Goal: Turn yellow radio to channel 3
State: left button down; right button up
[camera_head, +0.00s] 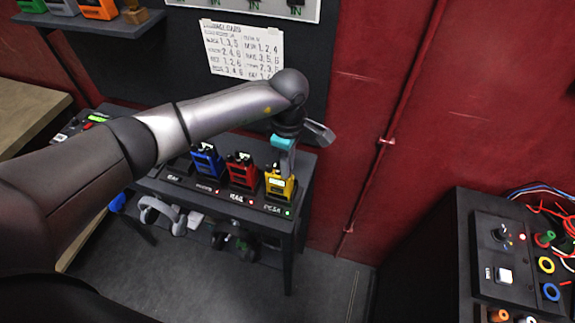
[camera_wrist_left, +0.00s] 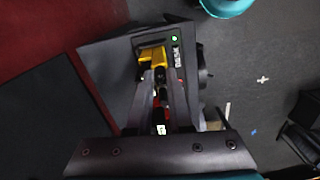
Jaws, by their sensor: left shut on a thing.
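The yellow radio (camera_head: 280,187) stands upright in the rightmost slot of the charging stand on the small dark table. It also shows in the left wrist view (camera_wrist_left: 153,56), partly hidden by my gripper. My left gripper (camera_head: 284,168) reaches down from above to the top of this radio. In the left wrist view its fingers (camera_wrist_left: 161,100) are close together and shut on a part at the radio's top. I cannot make out the channel setting. My right gripper is not in view.
A blue radio (camera_head: 207,161) and a red radio (camera_head: 241,172) stand close to the left. Headphones (camera_head: 163,214) hang below the table's front edge. A paper with number lists (camera_head: 243,50) is on the wall. A control box (camera_head: 505,262) stands at right.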

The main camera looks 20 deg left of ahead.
pick_arm(q)
jog(key=n+b, duration=0.1)
jog(key=n, duration=0.2)
jog(key=shift+n+b, duration=0.4)
jog(key=shift+n, duration=0.8)
jog(key=c, duration=0.8)
grip_release()
notch_tip(320, 180, up, 15)
jog(key=b, duration=0.2)
jog(key=shift+w+r, duration=0.15)
